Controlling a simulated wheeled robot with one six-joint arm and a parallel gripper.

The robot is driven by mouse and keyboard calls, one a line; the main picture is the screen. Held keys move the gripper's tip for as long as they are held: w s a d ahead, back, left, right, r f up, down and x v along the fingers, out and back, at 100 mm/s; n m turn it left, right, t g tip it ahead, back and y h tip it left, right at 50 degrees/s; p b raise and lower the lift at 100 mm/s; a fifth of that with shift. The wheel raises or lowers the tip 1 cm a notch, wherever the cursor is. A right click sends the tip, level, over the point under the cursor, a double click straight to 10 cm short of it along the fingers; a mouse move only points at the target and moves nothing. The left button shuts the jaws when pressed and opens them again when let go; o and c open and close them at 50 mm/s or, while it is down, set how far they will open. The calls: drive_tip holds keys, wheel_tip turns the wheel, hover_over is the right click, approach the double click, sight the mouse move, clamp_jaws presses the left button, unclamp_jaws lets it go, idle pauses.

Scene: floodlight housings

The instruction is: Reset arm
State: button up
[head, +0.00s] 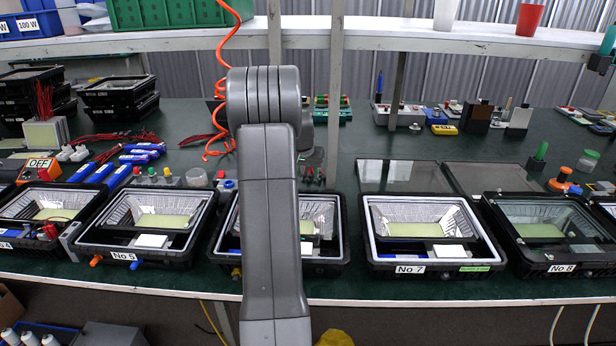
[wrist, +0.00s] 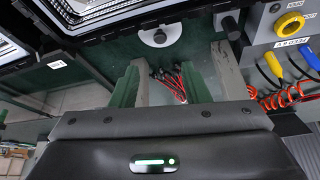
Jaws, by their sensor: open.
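My arm (head: 270,200) stands upright in the middle of the head view, in front of the bench and bent at a joint near the top. It hides part of the housing behind it. My gripper (wrist: 180,80) shows in the wrist view with its two green-and-grey fingers wide apart. Nothing is between the fingertips; red wires (wrist: 175,82) show in the gap, beyond the fingers. The gripper cannot be made out in the head view.
A row of black floodlight housings lines the bench's front edge, including No 5 (head: 150,222), No 7 (head: 413,238) and No 8 (head: 541,231). An orange coiled hose (head: 221,90) hangs beside my arm. A white shelf (head: 420,38) crosses above. Some green bench surface (head: 400,148) is bare behind.

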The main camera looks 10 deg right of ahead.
idle(0.3)
drive_tip(key=x, duration=1.2)
drive_tip(key=shift+f, duration=0.3)
wheel_tip(320, 180, up, 3)
drive_tip(key=shift+f, duration=0.2)
drive_tip(key=shift+r, duration=0.55)
drive_tip(key=shift+f, duration=0.1)
